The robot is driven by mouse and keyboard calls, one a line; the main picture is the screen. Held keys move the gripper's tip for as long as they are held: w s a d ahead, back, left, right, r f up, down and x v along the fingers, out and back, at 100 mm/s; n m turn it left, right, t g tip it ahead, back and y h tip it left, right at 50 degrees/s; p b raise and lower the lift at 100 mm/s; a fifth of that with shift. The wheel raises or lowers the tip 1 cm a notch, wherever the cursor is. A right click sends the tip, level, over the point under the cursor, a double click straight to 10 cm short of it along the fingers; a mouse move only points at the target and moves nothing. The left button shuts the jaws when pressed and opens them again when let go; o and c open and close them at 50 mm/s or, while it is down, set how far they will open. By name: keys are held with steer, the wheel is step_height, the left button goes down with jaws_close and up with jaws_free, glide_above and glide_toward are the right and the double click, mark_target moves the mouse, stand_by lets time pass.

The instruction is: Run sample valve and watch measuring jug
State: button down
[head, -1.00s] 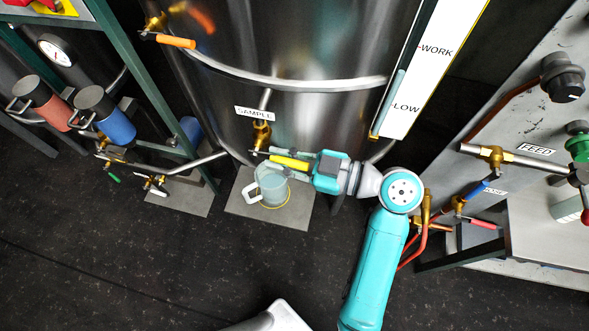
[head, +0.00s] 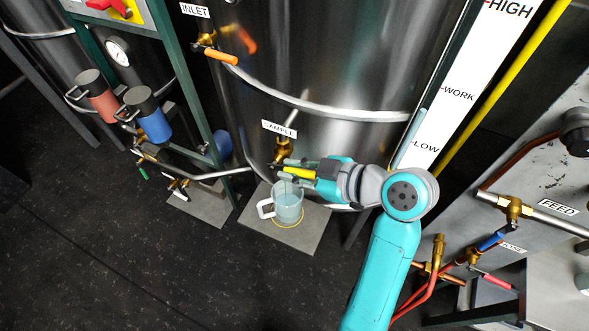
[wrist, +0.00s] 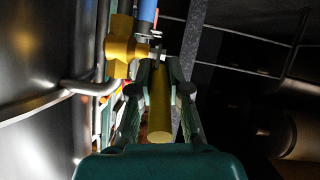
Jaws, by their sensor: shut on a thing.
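The sample valve (head: 281,150) is a brass fitting on the steel tank, below the SAMPLE label (head: 279,129). Its yellow lever (head: 297,173) lies between the fingers of my gripper (head: 288,169), which is shut on it. In the wrist view the lever (wrist: 160,110) runs between both fingers, and the brass valve body (wrist: 119,48) is at upper left. The clear measuring jug (head: 289,203) stands upright below the valve, inside a yellow ring on a grey plate (head: 309,238), its handle to the left. I cannot tell its liquid level or whether liquid is running.
The tank (head: 330,75) stands behind the valve. A level board (head: 455,95) reads HIGH, WORK and LOW. An orange-handled inlet valve (head: 220,56) is at upper left. Red and blue canisters (head: 153,125) hang at left. FEED piping (head: 515,208) is at right. The front-left floor is open.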

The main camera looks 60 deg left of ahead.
steer(key=c, duration=1.1)
jaws_free()
steer(key=v, duration=1.2)
